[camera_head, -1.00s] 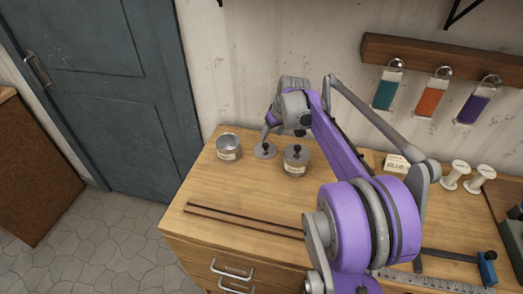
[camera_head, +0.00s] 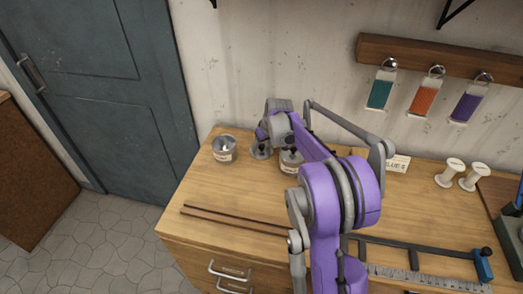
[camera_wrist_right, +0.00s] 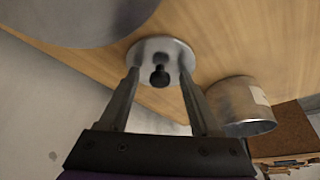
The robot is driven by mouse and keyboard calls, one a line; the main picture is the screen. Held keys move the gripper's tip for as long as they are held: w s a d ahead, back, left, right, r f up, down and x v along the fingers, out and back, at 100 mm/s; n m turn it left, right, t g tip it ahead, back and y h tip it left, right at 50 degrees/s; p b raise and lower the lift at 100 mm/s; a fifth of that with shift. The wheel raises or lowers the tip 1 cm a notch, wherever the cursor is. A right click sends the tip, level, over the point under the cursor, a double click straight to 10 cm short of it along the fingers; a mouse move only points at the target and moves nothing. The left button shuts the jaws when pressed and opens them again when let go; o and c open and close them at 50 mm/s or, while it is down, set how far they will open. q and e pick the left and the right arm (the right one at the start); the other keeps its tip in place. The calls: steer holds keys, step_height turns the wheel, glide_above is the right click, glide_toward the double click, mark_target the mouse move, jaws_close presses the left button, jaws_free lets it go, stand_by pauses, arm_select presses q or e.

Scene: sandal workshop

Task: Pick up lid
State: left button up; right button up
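The loose lid (camera_head: 261,154), a grey metal disc with a black knob, lies on the workbench between an open metal can (camera_head: 224,149) and a lidded can (camera_head: 291,162). In the right wrist view the lid (camera_wrist_right: 160,52) shows flat on the wood, with its knob between the fingers of my right gripper (camera_wrist_right: 159,76). The fingers are apart, one on each side of the knob, with gaps visible. In the head view my right gripper (camera_head: 260,143) is at the lid and partly hides it. My left gripper is not in view.
The open can (camera_wrist_right: 240,104) stands close beside the gripper in the wrist view. A large grey round surface (camera_wrist_right: 82,18) is on the other side. Thin brown strips (camera_head: 235,219) lie at the bench's front. A glue box (camera_head: 397,163) and spools (camera_head: 462,174) stand right.

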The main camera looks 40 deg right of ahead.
jaws_close()
